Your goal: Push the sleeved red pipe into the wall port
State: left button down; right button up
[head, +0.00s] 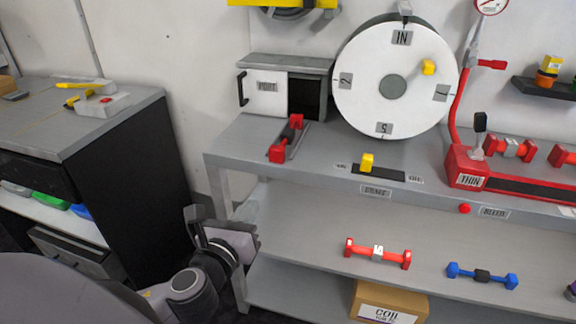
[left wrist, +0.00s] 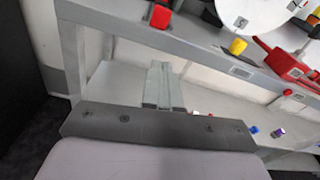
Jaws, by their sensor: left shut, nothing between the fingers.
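A red pipe with a dark sleeve round its middle (head: 289,138) lies in a grey cradle on the upper shelf. Its near red end shows at the top of the left wrist view (left wrist: 160,17). Behind it is the wall port, a dark square opening (head: 306,97) beside a white panel marked PORT (head: 266,88) with a black handle. My left gripper (head: 248,210) is low at the shelf's left end, below and in front of the pipe and apart from it. Its fingers (left wrist: 163,68) are shut and empty. My right gripper is not in view.
The upper shelf's front edge (head: 330,170) lies between my left gripper and the pipe. A white dial (head: 360,85) and yellow slider (head: 367,162) are to the right. A red pipe (head: 378,253) and blue pipe (head: 482,276) lie on the lower shelf. A dark cabinet (head: 130,160) stands left.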

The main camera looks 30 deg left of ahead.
pick_arm(q)
jog(key=r+m+t, duration=0.1)
jog(key=r+m, duration=0.1)
send_near(278, 154)
jog(key=x, duration=0.6)
jog(key=shift+w, duration=0.4)
